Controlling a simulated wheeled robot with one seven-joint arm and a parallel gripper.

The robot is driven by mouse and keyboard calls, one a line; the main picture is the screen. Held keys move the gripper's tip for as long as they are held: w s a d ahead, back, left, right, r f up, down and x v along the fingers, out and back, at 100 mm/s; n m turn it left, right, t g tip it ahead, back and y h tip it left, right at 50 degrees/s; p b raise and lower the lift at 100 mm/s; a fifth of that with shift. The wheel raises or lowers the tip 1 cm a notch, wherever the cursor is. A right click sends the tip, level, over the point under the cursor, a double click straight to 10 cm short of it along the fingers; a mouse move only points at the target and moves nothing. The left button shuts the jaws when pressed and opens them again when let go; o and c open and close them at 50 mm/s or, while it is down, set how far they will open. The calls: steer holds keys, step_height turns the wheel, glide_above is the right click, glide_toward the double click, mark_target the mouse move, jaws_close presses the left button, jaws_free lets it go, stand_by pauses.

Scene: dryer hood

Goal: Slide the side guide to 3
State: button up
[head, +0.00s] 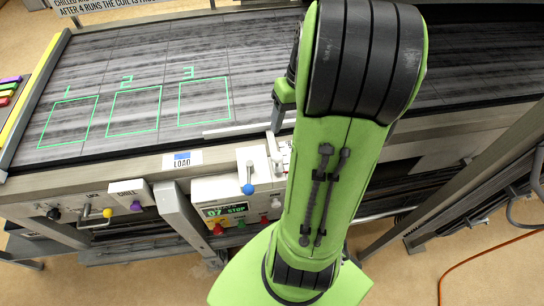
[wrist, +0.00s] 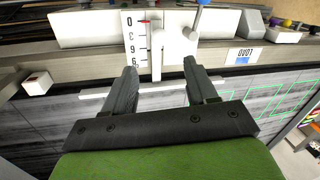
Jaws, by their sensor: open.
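The side guide is a long white bar (wrist: 135,90) along the belt's near edge, also visible in the head view (head: 240,130). A white post (wrist: 157,62) joins it to a scale plate (wrist: 133,42) marked 0, 3, 6, 9, upside down in the wrist view. A red pointer (wrist: 146,21) lies at the 0 mark. My gripper (wrist: 162,68) is open, its fingers on either side of the post with gaps; I cannot tell its height over the bar. In the head view my arm hides most of the gripper and part of the scale.
A blue-knobbed lever (head: 248,188) stands left of the scale, above a control panel (head: 238,208) with coloured buttons. A LOAD label (head: 182,160) is on the frame edge. The dark belt (head: 130,60) bears green outlined squares numbered 1 to 3.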

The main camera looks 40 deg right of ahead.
mark_target(278, 154)
steer(key=f+b, duration=0.1)
steer(key=f, duration=0.3)
steer(key=a+f+b, duration=0.1)
steer(key=f, duration=0.4)
steer(key=w+a+f+b, duration=0.1)
steer(key=f, duration=0.4)
steer(key=shift+a+f, duration=0.15)
steer(key=shift+a, duration=0.1)
steer(key=shift+w, duration=0.1)
jaws_close()
